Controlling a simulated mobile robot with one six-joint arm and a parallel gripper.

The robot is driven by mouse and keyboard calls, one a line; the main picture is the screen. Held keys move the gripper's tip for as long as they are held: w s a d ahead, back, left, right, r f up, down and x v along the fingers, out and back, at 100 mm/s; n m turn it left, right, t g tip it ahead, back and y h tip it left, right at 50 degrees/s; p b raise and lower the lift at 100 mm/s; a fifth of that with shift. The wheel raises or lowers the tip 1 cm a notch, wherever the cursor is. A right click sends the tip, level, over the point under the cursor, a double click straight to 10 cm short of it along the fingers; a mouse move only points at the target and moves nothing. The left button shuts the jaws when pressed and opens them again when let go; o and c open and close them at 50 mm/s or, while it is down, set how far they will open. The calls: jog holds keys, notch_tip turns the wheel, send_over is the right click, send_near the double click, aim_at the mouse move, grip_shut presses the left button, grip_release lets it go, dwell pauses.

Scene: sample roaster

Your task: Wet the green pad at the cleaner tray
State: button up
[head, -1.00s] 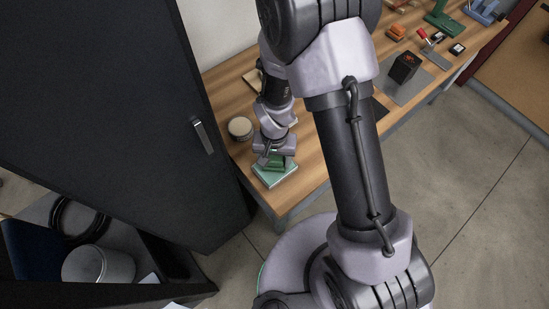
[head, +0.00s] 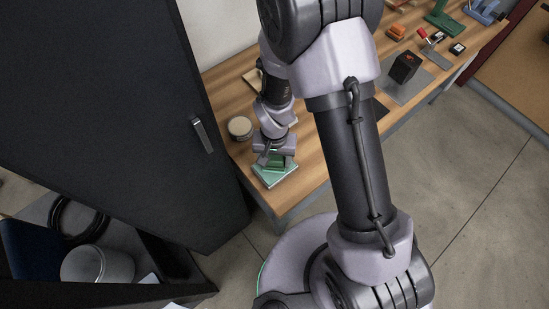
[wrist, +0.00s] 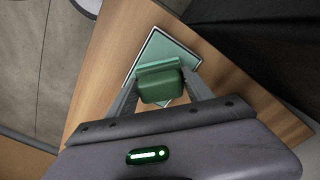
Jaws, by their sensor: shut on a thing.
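The green pad (wrist: 160,84) is between the two fingers of my gripper (wrist: 160,92) in the wrist view, and the fingers are shut on it. The pad is dark green with a lighter green edge. It is over the pale green cleaner tray (wrist: 183,52), which has a thin light rim. In the head view my gripper (head: 274,160) points down at the tray (head: 272,179), near the bench's front left corner. The pad's underside is hidden, so I cannot tell whether it touches the tray.
A round pale-topped container (head: 240,127) stands on the wooden bench just left of the gripper. A dark cabinet door (head: 180,120) with a metal handle stands close on the left. A black box (head: 404,67) on a grey plate and several small tools stand farther along the bench.

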jog(key=shift+s, duration=0.1)
notch_tip(320, 180, up, 7)
jog(key=p, duration=0.5)
dwell(0.7)
